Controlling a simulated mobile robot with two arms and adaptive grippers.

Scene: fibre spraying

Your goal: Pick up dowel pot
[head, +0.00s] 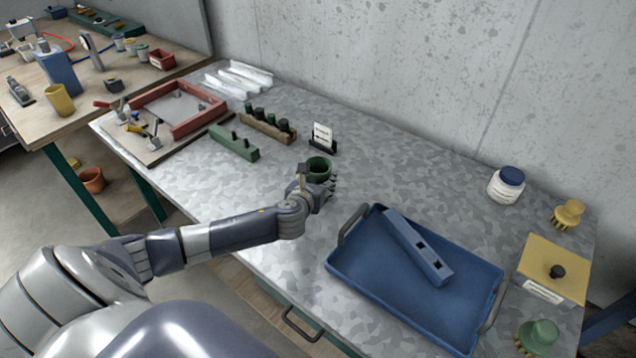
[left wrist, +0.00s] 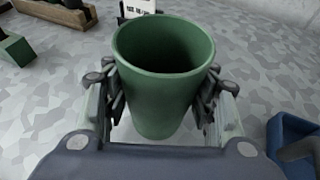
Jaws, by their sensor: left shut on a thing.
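The dowel pot (head: 319,168) is a dark green, open-topped cup on the grey mottled table, just in front of a small white sign. In the left wrist view the pot (left wrist: 163,85) stands between my two fingers, which touch it on both sides. Its inside looks dark and empty from here. My left gripper (head: 321,186) is shut on the pot; its fingers also show in the left wrist view (left wrist: 163,100). I cannot tell whether the pot's base is off the table. My right gripper is not in view.
A blue tray (head: 348,273) with a blue slotted bar (head: 418,247) lies to the right. A white sign (head: 322,137) stands close behind the pot. Green (head: 234,143) and wooden (head: 267,128) peg blocks are to the left. A blue-lidded white jar (head: 506,186) stands at the back right.

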